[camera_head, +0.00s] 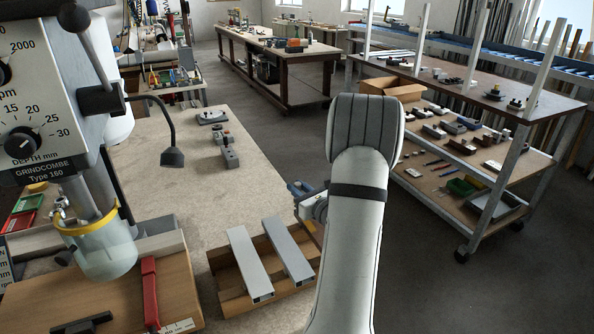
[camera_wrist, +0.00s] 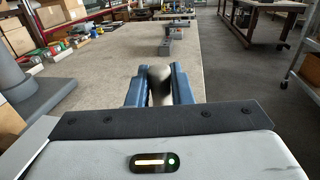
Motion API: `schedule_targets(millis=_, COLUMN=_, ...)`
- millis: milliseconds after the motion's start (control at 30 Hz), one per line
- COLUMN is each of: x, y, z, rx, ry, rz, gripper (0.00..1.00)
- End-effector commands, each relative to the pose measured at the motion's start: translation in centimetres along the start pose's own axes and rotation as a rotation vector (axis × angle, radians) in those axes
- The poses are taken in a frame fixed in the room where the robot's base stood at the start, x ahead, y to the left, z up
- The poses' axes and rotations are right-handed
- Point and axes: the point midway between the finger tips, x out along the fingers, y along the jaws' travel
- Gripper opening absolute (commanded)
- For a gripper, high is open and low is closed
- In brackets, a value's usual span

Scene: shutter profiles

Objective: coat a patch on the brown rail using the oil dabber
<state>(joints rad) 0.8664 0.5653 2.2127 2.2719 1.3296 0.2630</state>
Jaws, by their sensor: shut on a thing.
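My gripper (camera_wrist: 157,88) shows its two blue fingers in the wrist view, shut on a rounded, dark and pale thing (camera_wrist: 159,78) that looks like the handle of the oil dabber. Its dabbing end is hidden. In the head view my gripper (camera_head: 299,188) is mostly hidden behind my arm, above the bench's right edge. A wooden tray (camera_head: 228,289) on the bench holds two pale grey profiles, a left one (camera_head: 248,262) and a right one (camera_head: 289,250), lying side by side. I cannot make out a brown rail for certain.
Small grey blocks (camera_head: 229,157) lie farther along the bench (camera_head: 190,195). A shelved cart (camera_head: 470,175) with many small parts stands at the right. The bench middle is clear.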

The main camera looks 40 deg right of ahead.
Motion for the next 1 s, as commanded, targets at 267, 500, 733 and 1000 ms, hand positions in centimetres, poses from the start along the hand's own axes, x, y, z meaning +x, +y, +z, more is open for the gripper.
schedule_targets(millis=267, x=0.1, y=0.2, z=2.8, rx=-0.001, ry=0.000, rz=0.005, gripper=0.00)
schedule_targets(millis=500, x=0.2, y=0.3, z=4.9, rx=-0.002, ry=-0.001, rz=0.008, gripper=0.00)
schedule_targets(millis=733, x=0.3, y=0.4, z=5.2, rx=0.000, ry=0.000, rz=0.009, gripper=0.00)
schedule_targets(millis=1000, x=0.3, y=0.4, z=5.2, rx=-0.001, ry=-0.001, rz=0.010, gripper=0.00)
